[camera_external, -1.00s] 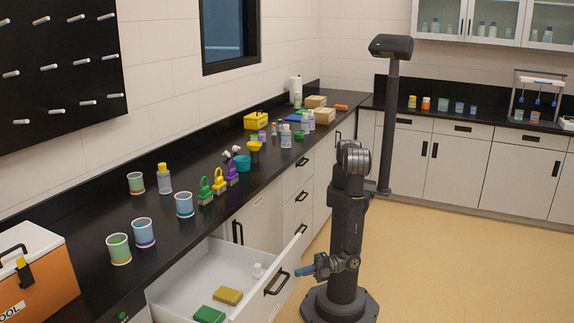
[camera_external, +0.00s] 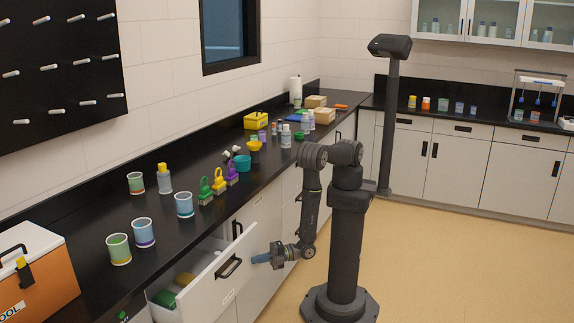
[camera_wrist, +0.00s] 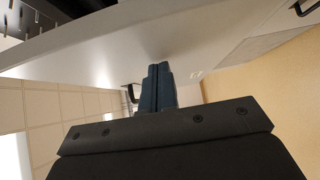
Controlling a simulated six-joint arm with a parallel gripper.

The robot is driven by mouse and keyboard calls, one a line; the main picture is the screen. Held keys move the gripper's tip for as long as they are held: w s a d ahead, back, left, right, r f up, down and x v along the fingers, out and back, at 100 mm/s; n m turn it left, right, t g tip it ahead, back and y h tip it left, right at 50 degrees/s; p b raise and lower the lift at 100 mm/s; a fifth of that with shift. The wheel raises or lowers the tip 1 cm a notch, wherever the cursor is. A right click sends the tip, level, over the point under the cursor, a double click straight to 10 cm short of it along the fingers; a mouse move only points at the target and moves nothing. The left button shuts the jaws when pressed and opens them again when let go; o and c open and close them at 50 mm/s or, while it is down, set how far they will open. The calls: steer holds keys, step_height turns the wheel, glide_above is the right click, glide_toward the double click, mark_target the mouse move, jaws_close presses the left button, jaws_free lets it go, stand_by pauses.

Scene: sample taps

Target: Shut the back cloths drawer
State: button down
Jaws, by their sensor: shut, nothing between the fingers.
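The open drawer (camera_external: 208,285) under the left counter is partly out, with its white front facing right and a black bar handle (camera_external: 229,267) on it. Inside, a yellow thing and a green thing show partly; the front hides the rest. My gripper (camera_external: 257,259) is shut and empty, its blue fingers pointing left, close to the drawer front just right of the handle. Whether they touch is unclear. In the wrist view the shut fingers (camera_wrist: 158,88) point at a pale panel (camera_wrist: 150,40), with a dark handle (camera_wrist: 130,93) beside them.
The black counter (camera_external: 165,238) above holds cups, bottles and colored brushes. An orange cooler (camera_external: 45,272) stands at its near left end. Other closed cabinet fronts (camera_external: 262,222) run along behind the drawer. The floor (camera_external: 450,260) to the right is clear.

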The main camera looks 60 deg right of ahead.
steer(key=w, duration=1.4)
steer(key=shift+w, duration=0.3)
steer(key=shift+w+r, duration=0.1)
steer(key=shift+w, duration=0.2)
steer(key=shift+w, duration=0.15)
steer(key=s, duration=0.5)
steer(key=shift+s, duration=0.15)
steer(key=v, duration=0.9)
steer(key=shift+s+d, duration=0.2)
steer(key=shift+d, duration=0.15)
steer(key=shift+w+a, duration=0.1)
